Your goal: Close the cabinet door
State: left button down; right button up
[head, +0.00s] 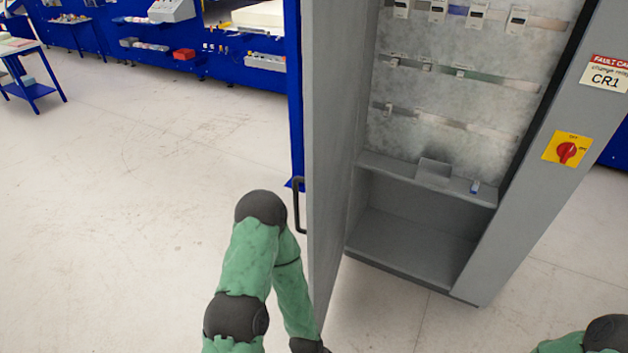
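The grey cabinet (530,200) stands at the right with its inside exposed. Its door (328,130) stands open on the left side, swung out toward me and seen nearly edge-on. A dark handle (298,206) sits on the door's outer, left face. My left arm rises from the bottom, bends at a dark joint just left of the handle and runs down along the door's outer side. Its lower end leaves the frame at the door's bottom, so the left gripper is hidden; contact with the door cannot be told. Only a piece of my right arm shows at bottom right; its gripper is out of frame.
A red rotary switch on a yellow plate (566,150) and a fault label (606,86) are on the cabinet's right front. Blue workbenches (190,60) line the back, and a blue cart (32,88) stands far left. The floor (120,220) at left is clear.

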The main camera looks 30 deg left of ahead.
aim_at(332, 31)
jog(key=j, duration=1.8)
